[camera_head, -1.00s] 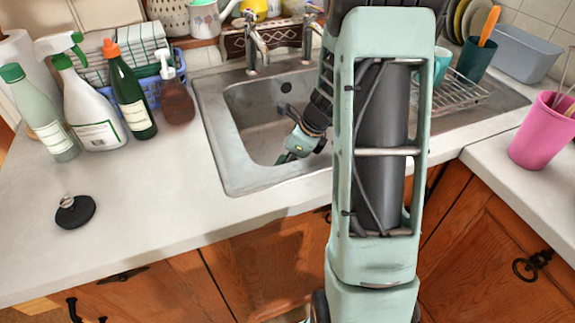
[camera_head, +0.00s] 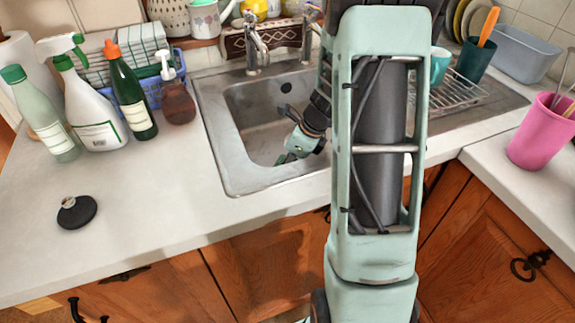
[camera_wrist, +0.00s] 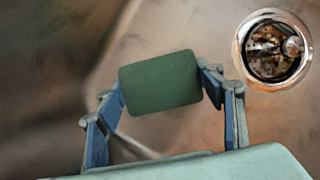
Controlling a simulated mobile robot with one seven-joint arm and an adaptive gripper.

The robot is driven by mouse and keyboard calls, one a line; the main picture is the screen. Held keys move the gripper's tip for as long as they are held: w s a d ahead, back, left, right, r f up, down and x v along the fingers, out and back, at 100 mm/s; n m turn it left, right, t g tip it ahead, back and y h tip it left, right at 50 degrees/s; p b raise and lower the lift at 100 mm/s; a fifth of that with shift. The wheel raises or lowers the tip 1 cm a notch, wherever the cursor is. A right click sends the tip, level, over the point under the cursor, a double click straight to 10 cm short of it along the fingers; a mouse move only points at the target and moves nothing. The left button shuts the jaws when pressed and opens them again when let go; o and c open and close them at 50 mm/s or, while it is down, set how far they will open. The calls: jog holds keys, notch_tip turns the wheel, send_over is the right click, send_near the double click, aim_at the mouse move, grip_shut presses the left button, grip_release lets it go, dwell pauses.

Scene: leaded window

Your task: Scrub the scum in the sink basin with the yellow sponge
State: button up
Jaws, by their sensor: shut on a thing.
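My gripper (camera_head: 287,157) is down inside the metal sink basin (camera_head: 238,160), near its front wall and partly hidden by my arm. In the wrist view, the two fingers are shut on a block with a dark green face (camera_wrist: 160,82), which I take to be the sponge. No yellow side shows from here. The basin floor (camera_wrist: 190,135) has a blurred brownish tint, and I cannot tell scum from stain or reflection. The round drain (camera_wrist: 272,50) is at the upper right of the wrist view, apart from the sponge.
The taps (camera_head: 256,48) stand behind the basin. A soap bottle (camera_head: 177,98), a green bottle (camera_head: 133,105) and spray bottles are left of it. A dish rack (camera_head: 455,92) and a pink cup (camera_head: 540,132) are to the right. A black plug (camera_head: 76,212) lies on clear counter.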

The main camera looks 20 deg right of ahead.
jog(key=shift+d, duration=0.45)
jog(key=shift+w+p, duration=0.35)
jog(key=shift+w, duration=0.2)
jog(key=shift+s, duration=1.1)
jog(key=shift+w, duration=1.1)
jog(key=shift+s, duration=1.15)
jog(key=shift+w+p, duration=0.3)
jog(key=shift+w, duration=0.3)
jog(key=shift+d, duration=0.6)
jog(key=shift+a+f, duration=0.1)
jog(key=shift+a, duration=1.05)
jog(key=shift+d, duration=1.15)
jog(key=shift+a+r+p, duration=0.2)
jog(key=shift+a+p, duration=0.25)
jog(key=shift+a, duration=0.65)
jog(key=shift+d+f, duration=0.15)
jog(key=shift+d, duration=0.4)
jog(key=shift+w, duration=0.55)
jog(key=shift+s, duration=1.1)
jog(key=shift+w+p, duration=0.4)
jog(key=shift+w, duration=0.7)
jog(key=shift+s, duration=1.1)
jog(key=shift+w, duration=0.55)
